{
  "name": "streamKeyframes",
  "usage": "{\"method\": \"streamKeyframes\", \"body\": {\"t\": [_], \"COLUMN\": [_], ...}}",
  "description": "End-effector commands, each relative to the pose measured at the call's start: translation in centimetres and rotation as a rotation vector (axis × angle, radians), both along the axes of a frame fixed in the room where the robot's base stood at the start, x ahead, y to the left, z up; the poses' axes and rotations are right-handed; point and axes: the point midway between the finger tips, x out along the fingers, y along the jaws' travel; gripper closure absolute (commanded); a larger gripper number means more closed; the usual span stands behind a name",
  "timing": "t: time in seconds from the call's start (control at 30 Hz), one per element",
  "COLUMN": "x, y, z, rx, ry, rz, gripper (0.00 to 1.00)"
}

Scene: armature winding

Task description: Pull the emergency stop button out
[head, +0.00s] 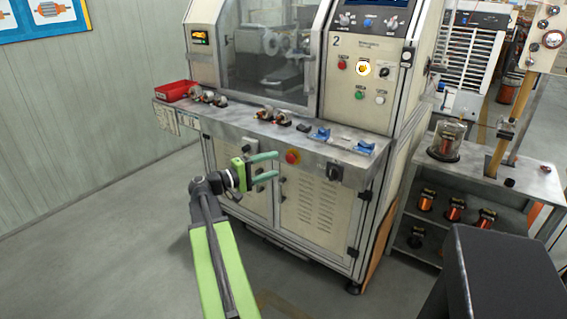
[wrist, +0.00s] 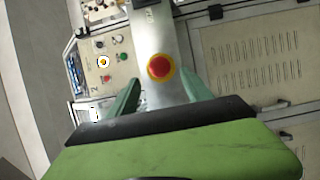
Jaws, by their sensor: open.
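The emergency stop button (head: 292,156) is a red knob with a yellow base on the front edge face of the machine's metal ledge. In the wrist view the red button (wrist: 159,67) sits ahead of the gap between my two green fingers. My gripper (head: 278,166) is open and empty, just left of the button in the head view. The fingers (wrist: 160,92) point toward the button, and it looks apart from both. Whether the button is pressed in or out cannot be told.
A black rotary switch (head: 335,172) sits on the same ledge face to the right. Armatures, blue fixtures (head: 320,135) and a red bin (head: 177,91) stand on the ledge. A shelf cart (head: 487,172) with copper spools stands at the right. The floor at left is clear.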

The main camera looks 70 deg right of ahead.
Motion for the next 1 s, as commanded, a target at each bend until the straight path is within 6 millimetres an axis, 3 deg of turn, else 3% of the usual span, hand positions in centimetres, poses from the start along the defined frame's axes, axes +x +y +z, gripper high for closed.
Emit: {"method": "streamKeyframes", "body": {"t": [0.1,0.3,0.67,1.0], "x": [-1.7,-3.3,-3.7,-3.6], "y": [-2.3,-4.5,-4.9,-4.9], "z": [0.0,0.0,0.0,0.0], "rx": [0.0,0.0,0.0,0.0], "ry": [0.0,0.0,0.0,0.0], "rz": [-0.002,0.0,0.003,0.003], "gripper": [0.42,0.42,0.42,0.87]}}
